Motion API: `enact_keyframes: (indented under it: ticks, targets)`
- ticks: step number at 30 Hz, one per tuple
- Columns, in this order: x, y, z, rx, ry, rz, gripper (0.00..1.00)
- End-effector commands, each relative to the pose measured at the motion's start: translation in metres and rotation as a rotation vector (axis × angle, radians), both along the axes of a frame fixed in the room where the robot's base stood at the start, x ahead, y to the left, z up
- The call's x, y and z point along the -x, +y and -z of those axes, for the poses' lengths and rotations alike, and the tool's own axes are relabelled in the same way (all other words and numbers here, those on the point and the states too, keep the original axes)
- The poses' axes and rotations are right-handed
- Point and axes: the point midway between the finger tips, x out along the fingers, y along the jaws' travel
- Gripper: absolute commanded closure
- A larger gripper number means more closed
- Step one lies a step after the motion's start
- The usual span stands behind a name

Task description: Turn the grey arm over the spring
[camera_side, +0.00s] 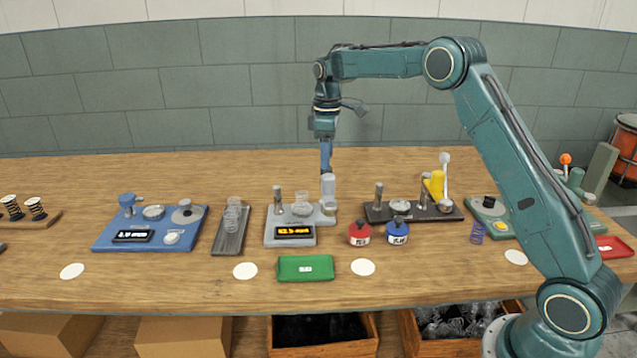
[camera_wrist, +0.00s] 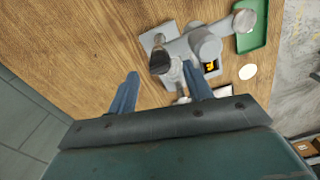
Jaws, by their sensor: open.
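A grey machine (camera_side: 290,237) with a lit yellow readout stands mid-table. At its right end is a tall pale grey upright part (camera_side: 328,188), which looks like the grey arm or its post. A small pale cylinder (camera_side: 302,208) sits left of it; I cannot make out a spring there. My gripper (camera_side: 326,168) points down just above the upright part. In the wrist view my open fingers (camera_wrist: 160,72) are spread and empty, with the grey machine's pale round-ended part (camera_wrist: 205,43) beyond the right finger. Whether the fingers touch anything is unclear.
A blue machine (camera_side: 110,240) stands at left and a dark-based station (camera_side: 385,214) with a yellow part at right. Red (camera_side: 360,235) and blue (camera_side: 397,232) pots stand close by. A green tray (camera_side: 293,275) lies in front. A purple spring (camera_side: 478,232) stands further right.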

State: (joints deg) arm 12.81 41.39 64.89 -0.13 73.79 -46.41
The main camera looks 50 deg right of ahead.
Motion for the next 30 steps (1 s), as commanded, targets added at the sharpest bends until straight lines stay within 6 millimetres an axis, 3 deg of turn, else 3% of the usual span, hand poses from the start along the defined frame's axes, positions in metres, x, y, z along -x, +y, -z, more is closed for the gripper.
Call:
enact_keyframes:
  ticks: [9, 19, 20, 27, 30]
  targets:
    - [0.000, 0.000, 0.027, 0.000, 0.000, 0.000, 0.50]
    - [0.000, 0.000, 0.030, 0.000, -0.001, 0.000, 0.50]
    - [0.000, 0.000, 0.030, 0.000, -0.001, 0.000, 0.52]
    - [0.000, 0.000, 0.030, 0.000, -0.001, 0.000, 0.99]
    - [0.000, 0.000, 0.030, -0.001, -0.001, 0.000, 1.00]
